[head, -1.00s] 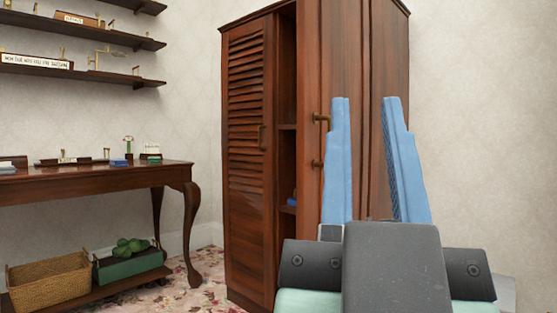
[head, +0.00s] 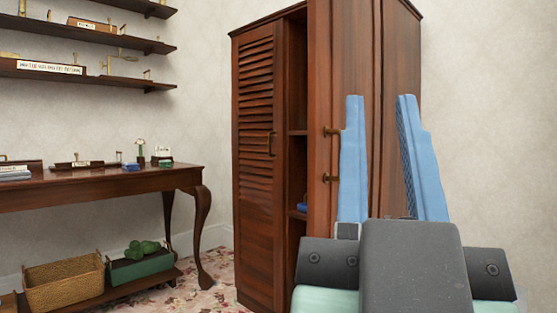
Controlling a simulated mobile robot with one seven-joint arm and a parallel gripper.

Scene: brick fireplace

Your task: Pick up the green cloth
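My gripper (head: 380,100) has two blue fingers spread apart and pointing up in the picture, with nothing visible between them. It shows in front of the wardrobe's right side. A lumpy dark green item (head: 141,250) sits in a green box (head: 141,268) on the low shelf under the table at left, far from my gripper. I cannot tell whether it is cloth or a plant. No other clear green cloth shows. Part of the wardrobe's inside is hidden by its open door.
The wooden wardrobe (head: 258,150) stands at centre, its right door open; a small blue item (head: 302,207) lies inside. A wicker basket (head: 62,285) stands beside the green box. The dark table (head: 100,182) holds small objects. Shelves (head: 85,74) hang above.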

